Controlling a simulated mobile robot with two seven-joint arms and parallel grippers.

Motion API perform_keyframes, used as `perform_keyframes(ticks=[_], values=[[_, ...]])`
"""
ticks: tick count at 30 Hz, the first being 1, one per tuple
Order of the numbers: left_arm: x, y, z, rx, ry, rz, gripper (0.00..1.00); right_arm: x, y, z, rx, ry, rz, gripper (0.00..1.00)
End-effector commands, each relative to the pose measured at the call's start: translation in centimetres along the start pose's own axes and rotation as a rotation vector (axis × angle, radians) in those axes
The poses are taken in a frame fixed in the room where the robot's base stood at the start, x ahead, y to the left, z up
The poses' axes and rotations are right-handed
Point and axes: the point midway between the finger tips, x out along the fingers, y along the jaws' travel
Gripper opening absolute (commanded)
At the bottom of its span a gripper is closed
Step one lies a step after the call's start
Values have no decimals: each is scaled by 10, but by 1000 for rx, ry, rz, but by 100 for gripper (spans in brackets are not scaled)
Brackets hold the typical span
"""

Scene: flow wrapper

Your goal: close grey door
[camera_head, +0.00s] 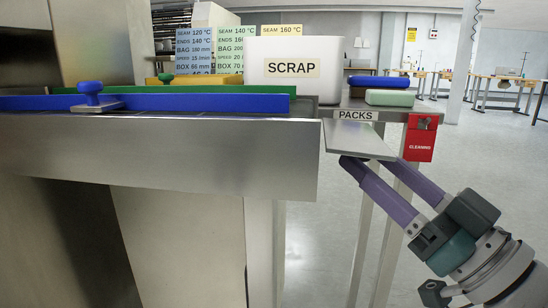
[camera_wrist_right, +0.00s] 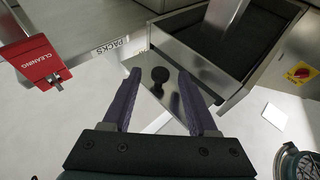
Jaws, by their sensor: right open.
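A grey metal plate (camera_head: 357,138) juts out below the PACKS label in the head view. In the right wrist view a shiny grey panel (camera_wrist_right: 200,70) carries a dark round knob (camera_wrist_right: 159,75). This looks like the grey door, but I cannot tell how far it stands open. My right gripper (camera_wrist_right: 160,76) is open, and its purple fingers appear on either side of the knob. I cannot tell if they touch it. In the head view the right gripper (camera_head: 371,161) reaches up from the lower right, its fingertips partly hidden by the plate. My left gripper is not in view.
A white SCRAP bin (camera_head: 293,70), a red CLEANING box (camera_head: 420,138) and a pale green block (camera_head: 390,98) are by the PACKS end. A blue rail with a knob (camera_head: 90,93) runs along the machine at left. Open floor lies to the right.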

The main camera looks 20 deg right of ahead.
Motion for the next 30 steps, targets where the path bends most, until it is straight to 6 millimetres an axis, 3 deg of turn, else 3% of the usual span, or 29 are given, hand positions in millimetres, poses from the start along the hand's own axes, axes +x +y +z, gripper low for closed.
perform_keyframes(ticks=[11,27,30], values=[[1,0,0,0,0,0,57,9,0,0,-1,-1,0,59],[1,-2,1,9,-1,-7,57,9,0,0,0,-1,1,0],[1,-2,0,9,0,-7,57,9,0,0,0,-1,1,0]])
